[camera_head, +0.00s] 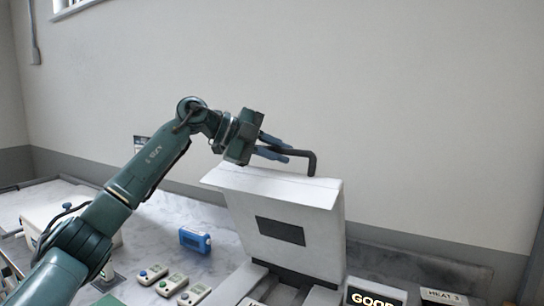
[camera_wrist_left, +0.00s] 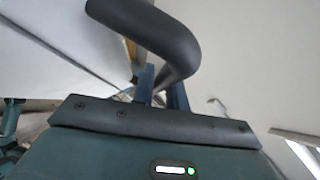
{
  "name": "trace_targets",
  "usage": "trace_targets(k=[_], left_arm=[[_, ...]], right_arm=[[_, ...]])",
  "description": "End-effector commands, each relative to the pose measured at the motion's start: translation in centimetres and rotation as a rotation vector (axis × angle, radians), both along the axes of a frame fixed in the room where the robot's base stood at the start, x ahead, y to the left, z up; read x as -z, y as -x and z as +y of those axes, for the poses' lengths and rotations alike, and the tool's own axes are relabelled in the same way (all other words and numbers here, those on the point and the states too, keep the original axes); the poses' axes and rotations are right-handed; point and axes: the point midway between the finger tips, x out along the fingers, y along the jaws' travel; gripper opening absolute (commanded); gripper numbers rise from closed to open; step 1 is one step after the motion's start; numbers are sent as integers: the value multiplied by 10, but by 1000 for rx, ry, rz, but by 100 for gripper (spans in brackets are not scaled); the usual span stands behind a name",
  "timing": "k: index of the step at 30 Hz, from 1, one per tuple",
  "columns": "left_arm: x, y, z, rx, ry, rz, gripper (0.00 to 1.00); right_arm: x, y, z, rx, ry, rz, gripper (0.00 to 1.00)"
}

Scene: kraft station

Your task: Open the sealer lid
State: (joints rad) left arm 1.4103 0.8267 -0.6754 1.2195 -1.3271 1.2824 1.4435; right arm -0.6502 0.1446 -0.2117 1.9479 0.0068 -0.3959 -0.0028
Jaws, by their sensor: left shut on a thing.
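The sealer lid (camera_head: 294,208) is a white panel with a dark rectangle, and it stands raised, nearly upright, in the head view. Its pale surface also fills the upper left of the left wrist view (camera_wrist_left: 60,50). A dark bent handle (camera_head: 312,163) sticks up from its top edge, and it looms large in the left wrist view (camera_wrist_left: 165,40). My left gripper (camera_head: 276,147) is shut on the handle with its blue fingers, above the lid's top edge. The fingertips are partly hidden behind the handle in the wrist view. My right gripper is not in view.
Several small button boxes (camera_head: 168,284) sit at the front. A "GOOD" sign (camera_head: 374,299) stands at the lower right.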

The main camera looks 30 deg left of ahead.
Motion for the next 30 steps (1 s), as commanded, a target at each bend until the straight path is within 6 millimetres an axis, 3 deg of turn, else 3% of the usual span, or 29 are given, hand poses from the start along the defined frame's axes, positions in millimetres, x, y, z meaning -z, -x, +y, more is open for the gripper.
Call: trace_targets(k=[15, 16, 23, 30], left_arm=[[-2, -5, 1, -2, 0, -3, 0], [-2, -5, 1, -2, 0, -3, 16], [-1, -5, 0, -1, -1, -1, 35], [-1, -5, 1, -1, -1, -1, 36]], right_arm=[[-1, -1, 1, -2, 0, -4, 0], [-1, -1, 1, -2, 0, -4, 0], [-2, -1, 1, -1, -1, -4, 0], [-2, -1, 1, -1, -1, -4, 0]])
